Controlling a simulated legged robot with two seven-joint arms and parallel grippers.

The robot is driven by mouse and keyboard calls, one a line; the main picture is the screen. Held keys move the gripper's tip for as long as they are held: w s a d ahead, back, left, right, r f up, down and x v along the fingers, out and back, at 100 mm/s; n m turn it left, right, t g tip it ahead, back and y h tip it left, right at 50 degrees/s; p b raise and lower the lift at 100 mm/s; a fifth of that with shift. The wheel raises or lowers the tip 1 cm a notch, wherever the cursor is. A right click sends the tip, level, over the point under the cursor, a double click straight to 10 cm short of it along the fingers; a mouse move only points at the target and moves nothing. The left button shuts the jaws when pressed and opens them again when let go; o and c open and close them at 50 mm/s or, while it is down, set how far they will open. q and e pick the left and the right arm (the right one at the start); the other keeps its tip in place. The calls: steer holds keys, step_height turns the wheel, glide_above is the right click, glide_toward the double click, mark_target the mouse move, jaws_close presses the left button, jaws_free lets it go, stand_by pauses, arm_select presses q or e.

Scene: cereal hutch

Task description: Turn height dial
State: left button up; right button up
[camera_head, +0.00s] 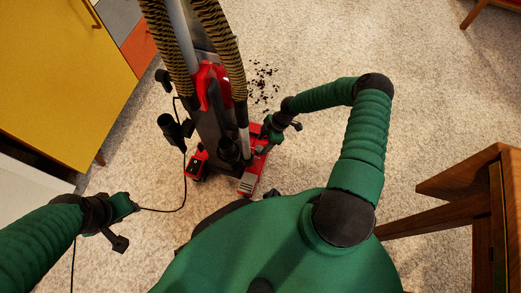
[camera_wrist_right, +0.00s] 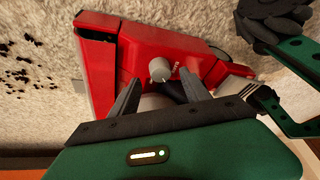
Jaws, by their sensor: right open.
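A red and grey upright vacuum cleaner (camera_head: 212,100) stands on the carpet, its red floor head (camera_head: 250,181) at the bottom. In the right wrist view, the red head (camera_wrist_right: 150,42) carries a small round grey dial (camera_wrist_right: 159,69). My right gripper (camera_wrist_right: 161,82) is open, its two dark fingers to the left and right of the dial; I cannot tell whether they touch it. In the head view, my right gripper (camera_head: 267,138) is at the right side of the floor head, and the dial cannot be made out. My left gripper (camera_head: 133,204) is low at the left, away from the vacuum's head.
A black cord (camera_head: 183,195) runs over the carpet between the vacuum and my left gripper. Dark crumbs (camera_head: 262,80) lie behind the floor head. A yellow cabinet (camera_head: 60,80) stands at the left, a wooden piece of furniture (camera_head: 460,190) at the right.

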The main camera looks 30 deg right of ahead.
steer(key=b+x, duration=0.1)
steer(key=x, duration=0.2)
steer(key=shift+f, duration=0.15)
steer(key=shift+a, duration=0.1)
jaws_close()
